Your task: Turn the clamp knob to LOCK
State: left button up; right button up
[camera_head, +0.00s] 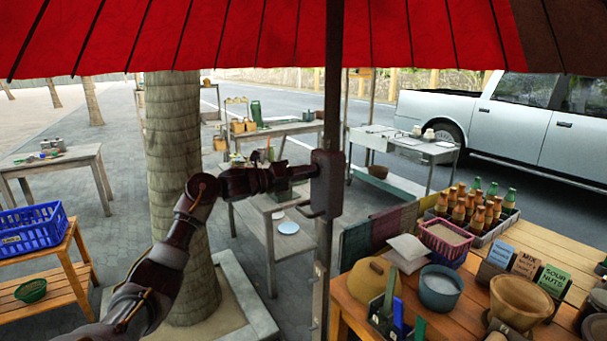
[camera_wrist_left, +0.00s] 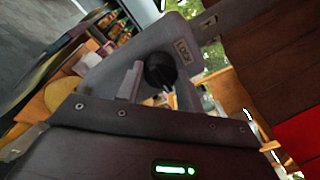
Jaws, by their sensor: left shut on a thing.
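The dark clamp (camera_head: 327,185) sits on the umbrella pole (camera_head: 333,70) in the middle of the head view. My left gripper (camera_head: 303,172) reaches it from the left side. In the wrist view the clamp's grey housing (camera_wrist_left: 130,62) carries a small LOCK label (camera_wrist_left: 183,50). The round black clamp knob (camera_wrist_left: 160,70) lies between the fingers of my left gripper (camera_wrist_left: 158,85), which is shut on it. The fingers partly hide the knob, and I cannot tell its exact turn angle. My right gripper is not in view.
The red umbrella canopy (camera_head: 250,35) hangs overhead. A wooden counter (camera_head: 350,300) with bowls, bottles and signs stands at right. A tree trunk (camera_head: 180,130) is behind my left arm. A small table (camera_head: 262,215) stands behind the clamp.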

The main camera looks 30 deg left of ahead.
pick_arm(q)
jog(key=shift+n, duration=0.3)
jog(key=shift+d+n+t+y+p, duration=0.1)
jog(key=shift+n+t+y+p, duration=0.3)
jog(key=shift+n, duration=4.2)
jog(key=shift+d+n+t+y+p, duration=0.15)
jog(key=shift+n+t+p, duration=0.45)
jog(key=shift+n, duration=4)
jog(key=shift+a+f, duration=0.1)
jog(key=o, duration=1)
